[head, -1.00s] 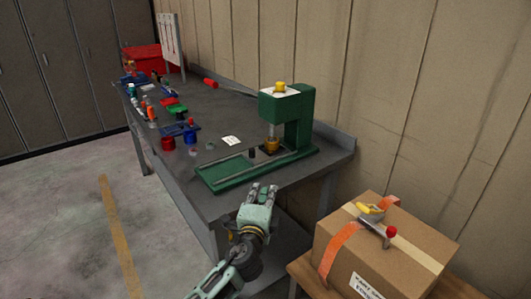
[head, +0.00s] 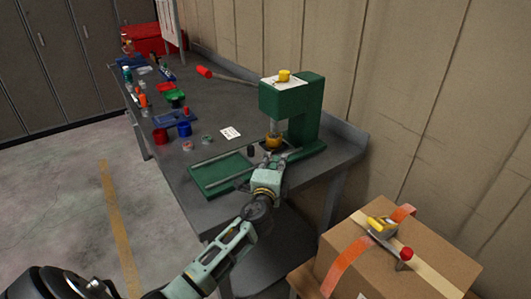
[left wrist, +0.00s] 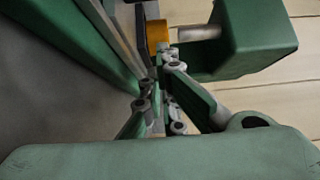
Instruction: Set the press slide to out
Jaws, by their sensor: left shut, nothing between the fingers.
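The green press (head: 290,98) stands at the near right end of the grey workbench. Its green base (head: 222,173) with pale rails reaches out to the left. A brass-coloured piece (head: 273,141) sits under the ram, and a small dark knob (head: 251,152) stands just left of it. My left gripper (head: 273,160) is shut and empty, at the front of the base just below the brass piece. In the left wrist view its fingertips (left wrist: 160,62) come together beside the rails, close to the brass piece (left wrist: 157,36). Whether they touch the slide is unclear. My right gripper is not in view.
A cardboard box (head: 425,255) with orange straps and a tape dispenser stands at the lower right. The wall is close behind the press.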

